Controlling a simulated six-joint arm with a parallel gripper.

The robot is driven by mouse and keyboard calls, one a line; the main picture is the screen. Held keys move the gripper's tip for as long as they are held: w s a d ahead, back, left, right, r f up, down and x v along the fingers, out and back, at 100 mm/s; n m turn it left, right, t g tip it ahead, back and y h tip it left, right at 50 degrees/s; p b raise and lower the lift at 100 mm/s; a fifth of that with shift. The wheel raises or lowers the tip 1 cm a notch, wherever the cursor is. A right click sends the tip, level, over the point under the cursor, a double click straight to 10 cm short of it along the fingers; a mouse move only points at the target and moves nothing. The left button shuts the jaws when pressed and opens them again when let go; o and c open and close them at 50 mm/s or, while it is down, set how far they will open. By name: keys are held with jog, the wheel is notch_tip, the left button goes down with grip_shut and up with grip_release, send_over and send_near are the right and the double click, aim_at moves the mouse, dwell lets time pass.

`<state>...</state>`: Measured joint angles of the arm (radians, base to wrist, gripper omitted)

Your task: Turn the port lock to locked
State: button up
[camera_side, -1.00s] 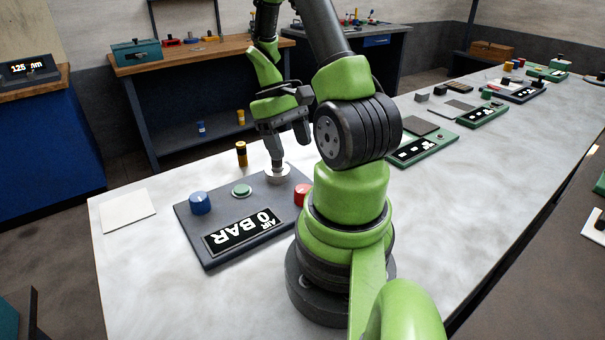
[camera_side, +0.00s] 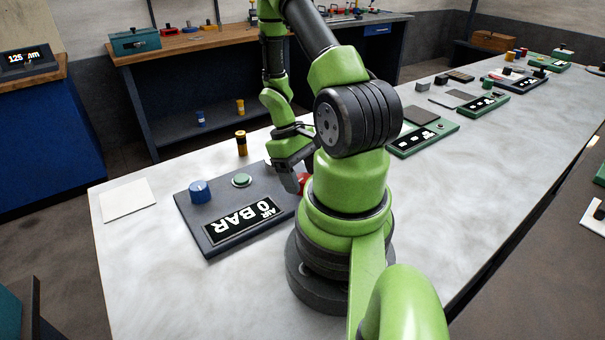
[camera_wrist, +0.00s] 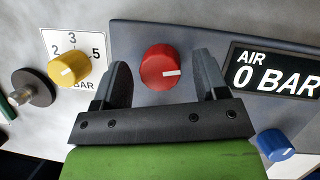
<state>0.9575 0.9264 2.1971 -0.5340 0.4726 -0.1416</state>
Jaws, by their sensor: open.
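A red knob (camera_wrist: 160,67) with a white mark pointing right sits on the dark panel (camera_wrist: 135,40). No label naming the port lock is visible. My gripper (camera_wrist: 163,66) is open, with one finger on each side of the red knob in the wrist view. Gaps show between fingers and knob; whether the fingers reach down to its height is unclear. In the side view my gripper (camera_side: 297,183) is low over the panel's right part, and a sliver of the red knob (camera_side: 303,181) shows beside it. The AIR display (camera_side: 243,224) reads 0 BAR.
A blue knob (camera_side: 200,191) and a green button (camera_side: 242,180) share the panel. A black-and-yellow cylinder (camera_side: 241,143) stands behind the panel.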

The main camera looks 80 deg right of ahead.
jog(key=c, duration=0.9)
jog(key=shift+m+t+y, duration=0.3)
jog(key=shift+m+y, duration=0.3)
jog(key=shift+m, duration=1)
jog(key=o, duration=0.9)
jog(key=shift+d+r, duration=0.1)
jog(key=shift+r, duration=0.05)
jog(key=v, duration=0.9)
jog(key=shift+r, duration=0.35)
jog(key=shift+w, duration=0.1)
